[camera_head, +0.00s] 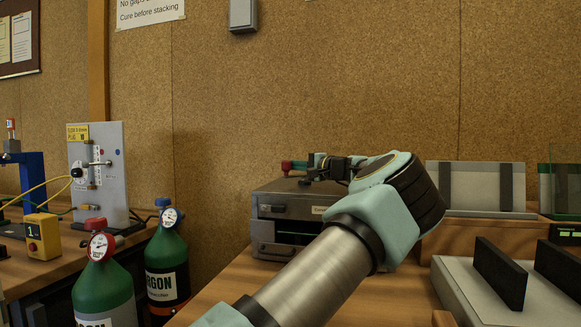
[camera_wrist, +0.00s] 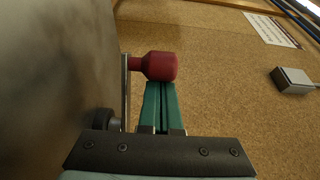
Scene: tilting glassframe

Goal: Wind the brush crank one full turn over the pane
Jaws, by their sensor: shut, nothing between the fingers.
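The brush crank's red knob (camera_wrist: 160,66) shows in the wrist view, on a thin metal arm (camera_wrist: 125,92) beside a large grey surface. In the head view the red knob (camera_head: 293,166) is above the top of a grey box-shaped machine (camera_head: 278,185). My gripper (camera_wrist: 161,86) has its teal fingers pressed together, with the tips right at the knob's side; I cannot tell whether they touch it. The knob is not between the fingers. My gripper (camera_head: 314,163) also shows over the machine in the head view. A green strip (camera_head: 292,236), perhaps the pane, shows in the machine's slot.
A wooden stand with a grey panel (camera_head: 482,187) is right of the machine. A grey slab with black upright plates (camera_head: 500,272) is front right. Green gas bottles (camera_head: 103,290) and a bench with a test panel (camera_head: 97,165) are at left. Bare bench top lies around the machine's front.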

